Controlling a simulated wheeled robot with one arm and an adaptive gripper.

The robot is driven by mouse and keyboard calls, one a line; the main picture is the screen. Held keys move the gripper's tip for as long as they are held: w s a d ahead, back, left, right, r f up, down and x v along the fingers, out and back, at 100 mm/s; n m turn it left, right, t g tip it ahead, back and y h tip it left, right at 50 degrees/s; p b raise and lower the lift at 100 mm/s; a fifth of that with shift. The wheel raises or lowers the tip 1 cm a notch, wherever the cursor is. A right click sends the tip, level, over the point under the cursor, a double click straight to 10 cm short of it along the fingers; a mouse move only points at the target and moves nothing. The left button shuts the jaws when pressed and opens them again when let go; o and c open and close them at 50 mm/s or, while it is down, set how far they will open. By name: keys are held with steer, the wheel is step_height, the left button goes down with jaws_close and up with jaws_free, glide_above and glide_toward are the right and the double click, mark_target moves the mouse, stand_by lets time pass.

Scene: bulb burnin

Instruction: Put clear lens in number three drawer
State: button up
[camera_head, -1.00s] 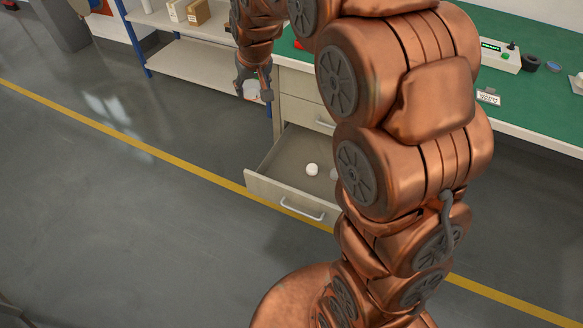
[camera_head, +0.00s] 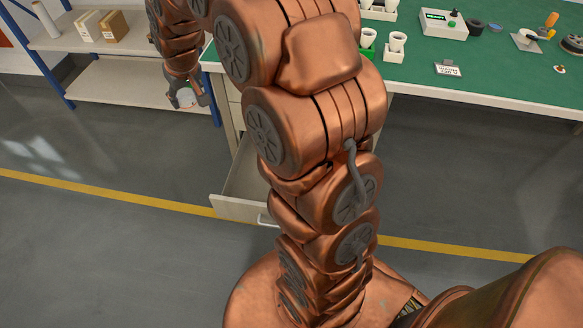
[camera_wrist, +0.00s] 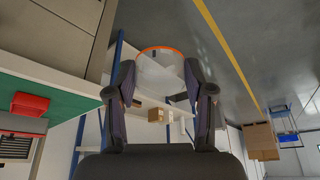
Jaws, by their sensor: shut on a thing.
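My gripper (camera_head: 190,101) is at the upper left in the head view, beside the left end of the green bench. It is shut on the clear lens (camera_head: 186,97). In the wrist view the lens (camera_wrist: 161,66) is a see-through disc with an orange rim, between my two dark fingers (camera_wrist: 161,88). An open drawer (camera_head: 238,208) sticks out below and right of my gripper in the head view. My arm hides much of the drawer, including its contents. No drawer number is readable.
A shelf rack (camera_head: 105,92) with boxes stands behind my gripper. The grey floor (camera_head: 90,245) at the front left is clear.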

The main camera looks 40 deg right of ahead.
steer(key=s+d+f+m+b, duration=0.1)
steer(key=s+d+f+b, duration=0.25)
steer(key=d+f, duration=0.4)
steer(key=s+d+f+b, duration=0.3)
steer(key=d+f+b, duration=0.1)
steer(key=d+f, duration=0.35)
steer(key=s+d+f+b, duration=0.4)
steer(key=s+f, duration=0.3)
steer(key=f, duration=0.2)
steer(key=s+d+f+m+b, duration=0.1)
steer(key=s+d+f+b, duration=0.4)
steer(key=f, duration=0.4)
steer(key=s+d+f+m+h+b, duration=0.1)
steer(key=s+d+f+b, duration=0.4)
steer(key=s+f+b, duration=0.2)
steer(key=shift+s+d+f, duration=0.2)
steer(key=shift+s+f, duration=1.2)
steer(key=w+b, duration=0.1)
steer(key=w, duration=0.4)
steer(key=w+d+f+b, duration=0.1)
steer(key=w+b, duration=0.1)
steer(key=w, duration=0.3)
steer(key=w+d+b, duration=0.1)
steer(key=w, duration=0.4)
steer(key=shift+w+d+f+b, duration=0.2)
steer(key=shift+w+b, duration=0.05)
steer(key=shift+b, duration=0.05)
steer(key=shift+f+b, duration=1.15)
steer(key=shift+f, duration=0.65)
steer(key=shift+r, duration=0.1)
